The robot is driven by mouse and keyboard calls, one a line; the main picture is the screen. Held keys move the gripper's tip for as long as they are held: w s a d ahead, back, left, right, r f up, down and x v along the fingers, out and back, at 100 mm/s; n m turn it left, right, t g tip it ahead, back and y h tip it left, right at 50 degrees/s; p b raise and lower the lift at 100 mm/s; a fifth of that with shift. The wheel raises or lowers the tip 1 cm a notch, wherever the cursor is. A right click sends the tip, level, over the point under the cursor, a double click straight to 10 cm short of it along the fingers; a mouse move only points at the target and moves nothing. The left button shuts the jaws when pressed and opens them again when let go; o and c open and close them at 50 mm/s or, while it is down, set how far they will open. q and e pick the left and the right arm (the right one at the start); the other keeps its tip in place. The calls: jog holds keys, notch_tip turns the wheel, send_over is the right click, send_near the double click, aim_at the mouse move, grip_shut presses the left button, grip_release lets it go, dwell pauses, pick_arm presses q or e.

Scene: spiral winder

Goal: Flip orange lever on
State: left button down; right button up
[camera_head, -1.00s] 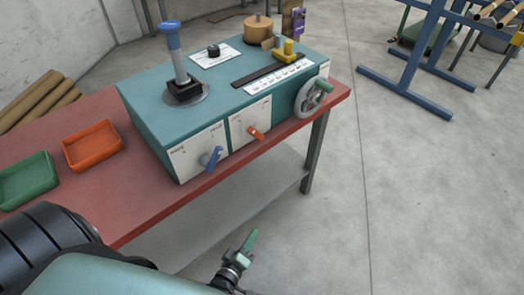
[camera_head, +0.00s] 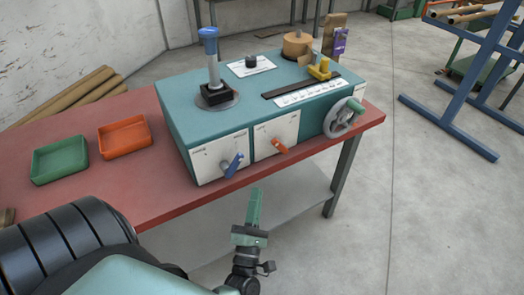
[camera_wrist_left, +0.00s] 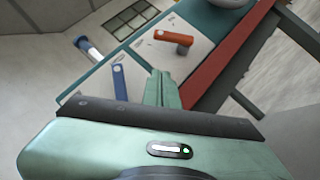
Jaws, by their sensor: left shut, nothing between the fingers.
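The orange lever (camera_head: 279,146) sits on a white plate on the front of the teal machine (camera_head: 180,113). It points down and to the right in the head view. In the left wrist view the orange lever (camera_wrist_left: 174,38) shows at upper middle, ahead of the fingers. My left gripper (camera_head: 254,207) is shut and empty, in front of and below the machine front, apart from the lever. Its closed fingers also show in the left wrist view (camera_wrist_left: 161,88). My right gripper is not in view.
A blue lever (camera_head: 232,165) is left of the orange one, and a handwheel (camera_head: 341,118) is to its right. The red table (camera_head: 120,190) holds a green tray (camera_head: 60,161) and an orange tray (camera_head: 124,138). Open floor (camera_head: 440,220) lies right.

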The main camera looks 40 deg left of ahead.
aim_at(280, 146)
pick_arm(q)
jog(key=d+r+p+x, duration=0.1)
jog(key=p+x, duration=0.3)
jog(key=x, duration=0.7)
jog(key=shift+w+d, duration=0.6)
jog(key=shift+w, duration=0.05)
jog(key=shift+r, duration=0.1)
